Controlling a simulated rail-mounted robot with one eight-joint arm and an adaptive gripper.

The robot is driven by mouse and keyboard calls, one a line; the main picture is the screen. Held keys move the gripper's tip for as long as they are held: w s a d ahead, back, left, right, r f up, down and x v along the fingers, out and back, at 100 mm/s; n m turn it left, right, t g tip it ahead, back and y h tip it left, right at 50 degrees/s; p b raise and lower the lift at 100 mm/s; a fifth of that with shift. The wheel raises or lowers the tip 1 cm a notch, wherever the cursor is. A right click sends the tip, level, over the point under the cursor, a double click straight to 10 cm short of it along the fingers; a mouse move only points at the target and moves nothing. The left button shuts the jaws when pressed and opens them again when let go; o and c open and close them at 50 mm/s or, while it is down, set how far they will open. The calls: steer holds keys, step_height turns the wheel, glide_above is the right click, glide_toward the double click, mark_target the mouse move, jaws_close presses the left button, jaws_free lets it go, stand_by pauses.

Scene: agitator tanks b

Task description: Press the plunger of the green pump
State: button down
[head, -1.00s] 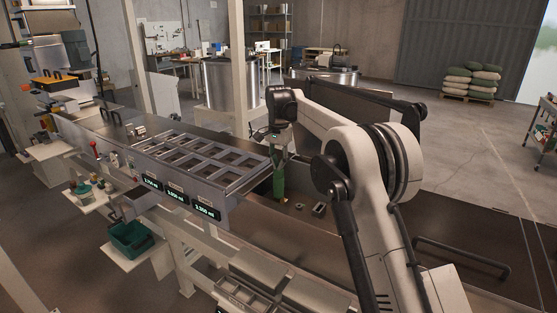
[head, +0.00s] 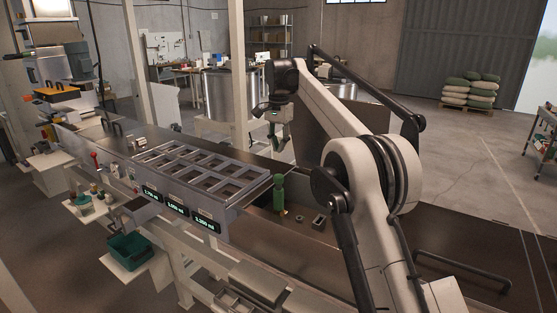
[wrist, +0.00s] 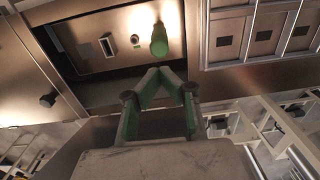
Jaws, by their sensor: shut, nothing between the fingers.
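The green pump (head: 279,192) stands upright in the dark recess of the bench, just right of the grey tray with square openings. Its green top (wrist: 159,42) also shows in the wrist view, beyond my fingertips. I cannot tell how far the pump's plunger is down.
The grey tray (head: 228,216) with several digital readouts borders the pump on the left. Two small fittings (head: 319,221) sit to the pump's right in the recess. A black handle (head: 462,268) is on the bench at right. A teal bin (head: 131,246) stands at lower left.

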steer(key=shift+r, duration=1.1)
